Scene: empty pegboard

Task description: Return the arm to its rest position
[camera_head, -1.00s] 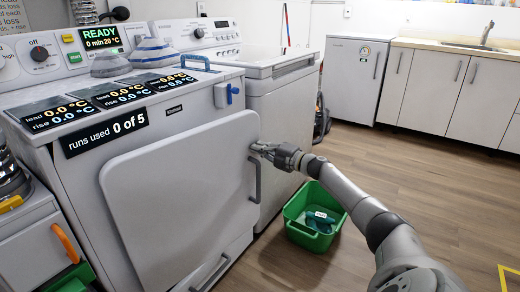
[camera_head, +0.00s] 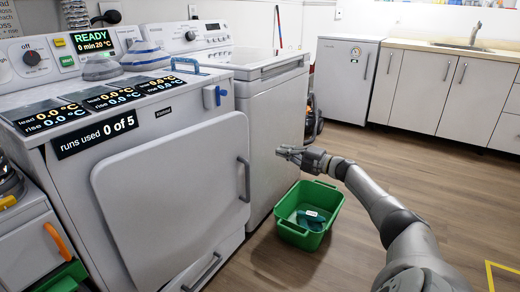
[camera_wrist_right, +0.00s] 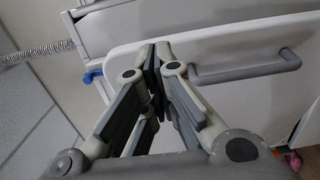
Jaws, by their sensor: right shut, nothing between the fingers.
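My right arm comes in from the lower right in the head view. Its gripper (camera_head: 289,153) is in the air to the right of the dryer door's handle (camera_head: 244,180), apart from it and empty. In the right wrist view the gripper's fingertips (camera_wrist_right: 156,50) meet, with nothing between them. The dryer door (camera_head: 165,190) and its grey handle also show in the wrist view, the handle (camera_wrist_right: 245,68) to the right of the fingers. The door looks closed or nearly so; I cannot tell if it is latched. My left gripper is not in view.
A green basin (camera_head: 309,215) with a dark item in it stands on the floor below my right gripper. A white top-loading machine (camera_head: 270,110) stands beside the dryer. Cabinets (camera_head: 440,95) line the back.

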